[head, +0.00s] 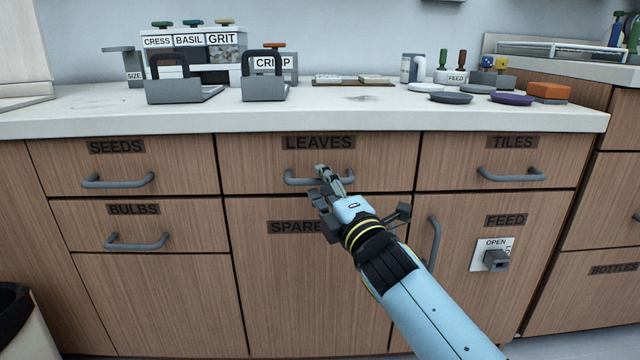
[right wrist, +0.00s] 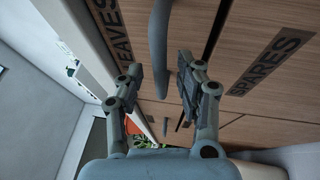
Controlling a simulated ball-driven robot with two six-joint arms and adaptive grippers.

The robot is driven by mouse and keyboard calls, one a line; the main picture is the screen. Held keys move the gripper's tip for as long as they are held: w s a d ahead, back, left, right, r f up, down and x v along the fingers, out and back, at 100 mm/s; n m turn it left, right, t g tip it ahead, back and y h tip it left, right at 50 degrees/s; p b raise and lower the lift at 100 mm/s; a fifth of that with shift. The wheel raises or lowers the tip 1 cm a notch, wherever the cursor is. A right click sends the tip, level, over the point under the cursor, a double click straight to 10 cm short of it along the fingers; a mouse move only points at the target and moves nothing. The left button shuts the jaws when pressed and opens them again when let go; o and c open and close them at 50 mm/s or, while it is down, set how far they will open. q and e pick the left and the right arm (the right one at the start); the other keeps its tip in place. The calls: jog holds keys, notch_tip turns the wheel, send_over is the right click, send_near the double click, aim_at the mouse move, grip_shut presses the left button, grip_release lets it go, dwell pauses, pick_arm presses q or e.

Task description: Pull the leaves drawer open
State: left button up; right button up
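The leaves drawer (head: 240,165) is a wooden front under the counter, marked LEAVES, and sits flush with its neighbours, closed. Its grey bar handle (head: 299,178) is partly hidden behind my right gripper (head: 325,178), which is at the handle's middle. In the right wrist view my right gripper (right wrist: 160,72) has its two fingers apart, one on each side of the handle (right wrist: 158,40). Gaps show between the bar and both fingers, so it is not gripped. How deep the bar lies between the fingertips is hard to tell. My left gripper is not in view.
SEEDS (head: 118,181) and TILES (head: 511,174) handles flank the drawer. Bins, dishes and blocks stand on the counter (head: 330,121) above. A dark bin (head: 14,310) is at lower left.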

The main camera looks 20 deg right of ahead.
jog(key=shift+x, duration=0.8)
grip_shut()
